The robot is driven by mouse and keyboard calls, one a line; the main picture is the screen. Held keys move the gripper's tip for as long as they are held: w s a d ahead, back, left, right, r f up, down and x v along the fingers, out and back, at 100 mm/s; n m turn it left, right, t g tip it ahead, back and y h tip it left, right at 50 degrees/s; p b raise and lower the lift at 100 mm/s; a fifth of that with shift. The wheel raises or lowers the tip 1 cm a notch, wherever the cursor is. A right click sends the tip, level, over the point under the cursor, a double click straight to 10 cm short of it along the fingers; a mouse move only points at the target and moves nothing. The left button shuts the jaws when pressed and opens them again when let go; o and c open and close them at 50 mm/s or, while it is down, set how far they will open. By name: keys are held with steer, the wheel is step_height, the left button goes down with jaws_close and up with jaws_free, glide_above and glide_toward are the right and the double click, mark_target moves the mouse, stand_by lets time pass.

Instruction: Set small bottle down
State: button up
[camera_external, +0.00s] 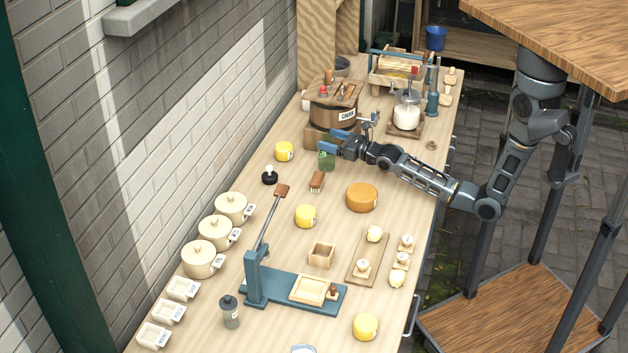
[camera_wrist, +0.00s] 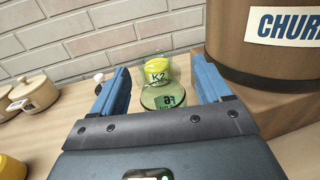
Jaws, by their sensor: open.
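In the wrist view the green bottle (camera_wrist: 163,98) shows a label and sits between my two blue fingers, with a visible gap on each side. My gripper (camera_external: 332,141) is open around or just behind the bottle; it also shows in the wrist view (camera_wrist: 160,78). The bottle's base is partly hidden by my gripper body in the wrist view.
The brown churn (camera_external: 333,112) stands close to my right finger. A yellow round (camera_external: 284,151) labelled K2 shows beyond the bottle in the wrist view (camera_wrist: 157,70). A black-based knob (camera_external: 269,177), a brush (camera_external: 316,181) and an orange wheel (camera_external: 362,197) are nearby.

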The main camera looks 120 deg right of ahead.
steer(key=shift+s+a+r+p, duration=0.15)
steer(key=shift+s+a+p, duration=0.25)
steer(key=shift+a+p, duration=0.2)
step_height(320, 180, up, 7)
steer(key=shift+b, duration=0.4)
steer(key=shift+o, duration=0.2)
steer(key=shift+a, duration=0.1)
stand_by(4.1)
